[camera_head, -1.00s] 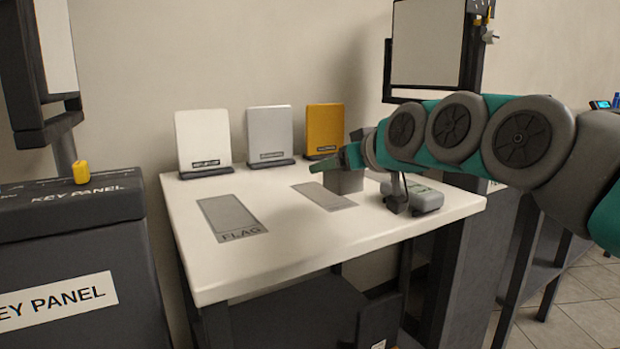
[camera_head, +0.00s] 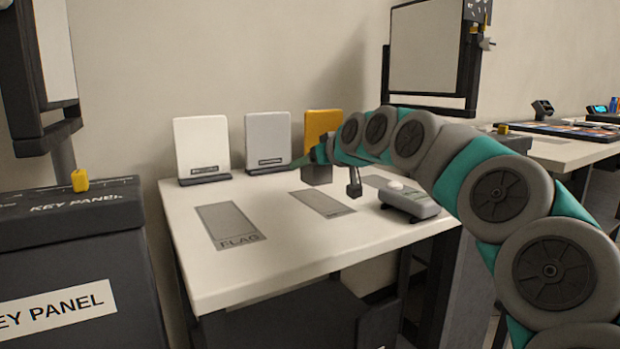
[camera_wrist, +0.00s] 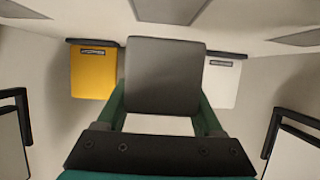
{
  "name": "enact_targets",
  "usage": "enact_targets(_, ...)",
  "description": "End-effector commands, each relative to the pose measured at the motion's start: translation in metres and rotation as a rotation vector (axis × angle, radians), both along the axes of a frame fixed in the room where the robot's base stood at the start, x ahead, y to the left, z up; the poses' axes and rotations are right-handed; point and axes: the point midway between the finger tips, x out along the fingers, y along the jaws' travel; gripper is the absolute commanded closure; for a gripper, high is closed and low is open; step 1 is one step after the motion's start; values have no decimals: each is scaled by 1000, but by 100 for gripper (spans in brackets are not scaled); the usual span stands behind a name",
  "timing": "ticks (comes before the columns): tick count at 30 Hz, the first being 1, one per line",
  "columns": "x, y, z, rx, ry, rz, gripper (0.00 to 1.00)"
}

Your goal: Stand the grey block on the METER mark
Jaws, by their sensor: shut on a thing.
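The grey block (camera_head: 317,175) is between my gripper's green fingers. It also fills the middle of the wrist view (camera_wrist: 163,75), where my gripper (camera_wrist: 162,105) is shut on it. In the head view my gripper (camera_head: 317,157) is near the back of the white table (camera_head: 280,260), in front of the yellow panel. I cannot tell whether the block touches the tabletop. A grey mark (camera_head: 322,203) lies in front of the block; its label is too small to read. Another mark (camera_head: 375,181) is partly visible farther right. The left mark (camera_head: 230,222) reads FLAG.
A white panel (camera_head: 202,148), a silver panel (camera_head: 268,140) and a yellow panel (camera_head: 321,124) stand along the back edge. A grey device (camera_head: 410,201) sits at the table's right. The key panel (camera_head: 75,205) stands left. The table's front is clear.

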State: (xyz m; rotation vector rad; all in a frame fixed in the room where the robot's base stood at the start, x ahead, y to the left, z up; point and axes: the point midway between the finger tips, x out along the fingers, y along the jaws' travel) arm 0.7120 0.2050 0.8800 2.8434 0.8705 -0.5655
Motion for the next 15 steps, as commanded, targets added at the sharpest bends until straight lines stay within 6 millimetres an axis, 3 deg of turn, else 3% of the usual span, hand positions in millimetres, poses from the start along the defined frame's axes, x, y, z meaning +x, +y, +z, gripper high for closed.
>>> enact_targets(9,1,0,-31,0,4,0,92)
enact_targets(15,1,1,-36,1,0,0,92)
